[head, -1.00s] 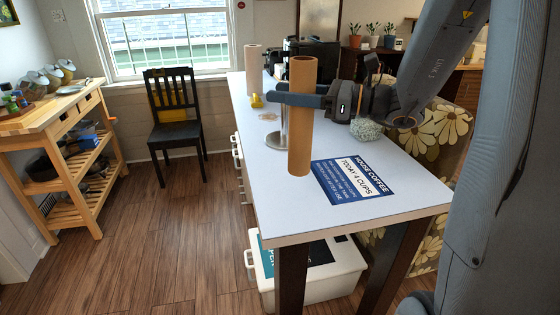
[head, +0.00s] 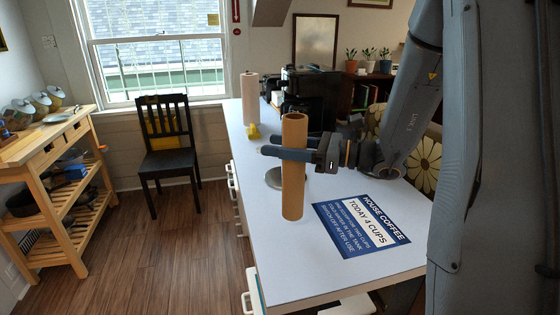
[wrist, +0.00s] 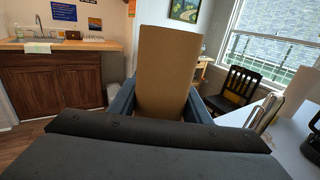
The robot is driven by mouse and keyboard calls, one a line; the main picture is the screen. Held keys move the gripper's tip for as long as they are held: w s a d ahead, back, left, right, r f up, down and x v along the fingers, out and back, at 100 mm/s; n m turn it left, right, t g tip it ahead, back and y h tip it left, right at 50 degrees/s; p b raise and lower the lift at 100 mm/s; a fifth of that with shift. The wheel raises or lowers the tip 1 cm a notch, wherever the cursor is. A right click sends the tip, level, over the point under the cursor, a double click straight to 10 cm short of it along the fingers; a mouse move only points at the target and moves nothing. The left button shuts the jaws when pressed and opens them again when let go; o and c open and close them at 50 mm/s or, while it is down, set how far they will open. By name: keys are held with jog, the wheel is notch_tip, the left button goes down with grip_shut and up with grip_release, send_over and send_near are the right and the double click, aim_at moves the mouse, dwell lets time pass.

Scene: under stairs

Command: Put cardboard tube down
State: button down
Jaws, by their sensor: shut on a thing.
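The cardboard tube (head: 293,185) is a tall brown hollow cylinder, upright over the white table (head: 270,250). My gripper (head: 284,148) comes from the right and is shut around the tube's upper half. The tube's lower end shows just left of the blue coffee sign; whether it touches the tabletop I cannot tell. In the wrist view the tube (wrist: 168,75) stands between my two fingers, its lower part hidden behind the gripper body.
A blue House Coffee sign (head: 362,226) lies right of the tube. A round metal piece (head: 273,178) is partly hidden behind it. A yellow object (head: 253,131), a paper roll (head: 249,98) and a black machine (head: 308,92) stand farther back. The table's left edge is close.

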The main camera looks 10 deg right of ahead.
jog(key=shift+f, duration=1.85)
jog(key=c, duration=1)
grip_release()
jog(key=shift+f, duration=0.1)
jog(key=b+v, duration=0.2)
jog(key=v, duration=1)
